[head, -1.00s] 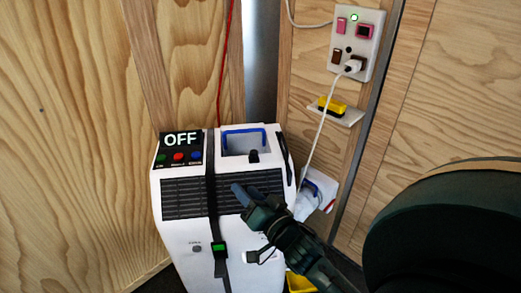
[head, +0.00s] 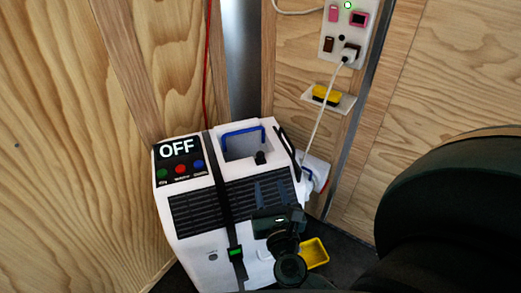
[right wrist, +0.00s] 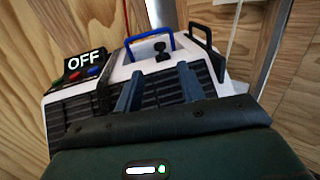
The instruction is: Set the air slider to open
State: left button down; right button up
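The white filter unit (head: 208,262) stands in the corner with a dark "OFF" panel (head: 178,149) and slatted black vents. A small black knob (head: 260,157), which looks like the air slider, sits near the front of the recess on top. The knob also shows in the right wrist view (right wrist: 161,52), beyond the fingertips. My right gripper (head: 270,187) is in front of the vent, below the knob and apart from it. Its two fingers (right wrist: 158,82) are spread with nothing between them. No open or closed marking is readable at the knob. My left gripper is out of view.
A blue handle (head: 243,132) and a black handle (head: 287,150) stand up on the unit's top. A dark strap (head: 219,180) runs down its front. A white cable (head: 319,125) hangs from the wall outlet at right. A yellow tray (head: 315,252) is on the floor.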

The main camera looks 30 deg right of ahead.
aim_at(261, 157)
jog(key=p+x, duration=0.1)
jog(key=x, duration=1.1)
jog(key=shift+w, duration=0.3)
grip_shut()
